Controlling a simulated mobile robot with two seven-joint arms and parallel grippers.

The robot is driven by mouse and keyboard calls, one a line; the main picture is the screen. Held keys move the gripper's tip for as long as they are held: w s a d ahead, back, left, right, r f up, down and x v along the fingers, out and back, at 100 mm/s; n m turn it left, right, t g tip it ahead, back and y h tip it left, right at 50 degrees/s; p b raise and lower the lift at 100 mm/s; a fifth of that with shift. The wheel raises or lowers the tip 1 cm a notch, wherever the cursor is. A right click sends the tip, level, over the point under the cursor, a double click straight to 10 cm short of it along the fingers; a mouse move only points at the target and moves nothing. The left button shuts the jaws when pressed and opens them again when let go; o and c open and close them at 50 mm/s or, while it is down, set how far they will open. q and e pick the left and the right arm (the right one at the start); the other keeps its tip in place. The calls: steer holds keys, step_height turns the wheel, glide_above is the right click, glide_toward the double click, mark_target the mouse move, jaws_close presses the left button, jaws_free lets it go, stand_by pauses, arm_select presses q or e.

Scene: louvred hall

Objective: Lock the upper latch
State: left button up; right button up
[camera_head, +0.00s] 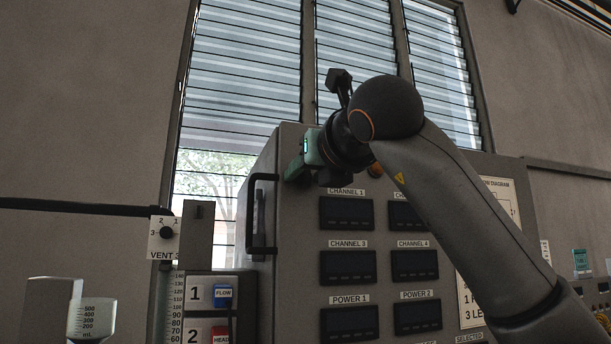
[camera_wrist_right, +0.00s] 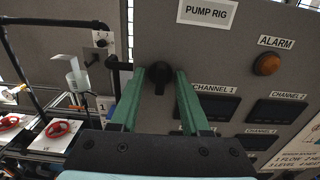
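The grey cabinet door (camera_head: 290,290) fills the middle of the head view; it also shows in the wrist view (camera_wrist_right: 225,50) with a PUMP RIG label. A black latch knob (camera_wrist_right: 158,79), which looks like the upper latch, sits on the door's upper left part. My right gripper (camera_wrist_right: 160,74) has its two green fingers on either side of the knob, apart and open; I cannot tell whether they touch it. In the head view, my right gripper (camera_head: 302,168) is at the door's upper left, and my wrist hides the knob. My left gripper is not in view.
A black vertical handle (camera_head: 257,215) stands out from the door's left side. An orange alarm lamp (camera_wrist_right: 267,64) and display panels (camera_head: 347,212) are right of the knob. A vent dial (camera_head: 165,233) and a graduated beaker (camera_head: 92,318) stand left. Red valve wheels (camera_wrist_right: 61,128) show lower left.

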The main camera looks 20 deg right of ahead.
mark_target(307, 174)
steer(key=s+b, duration=0.2)
steer(key=s, duration=0.3)
steer(key=shift+s+d+b, duration=0.1)
steer(key=shift+s+b, duration=0.15)
steer(key=shift+b, duration=0.05)
steer(key=shift+s, duration=0.75)
steer(key=s+b, duration=0.2)
steer(key=s, duration=1)
steer(key=shift+s+d, duration=0.25)
steer(key=shift+s, duration=0.05)
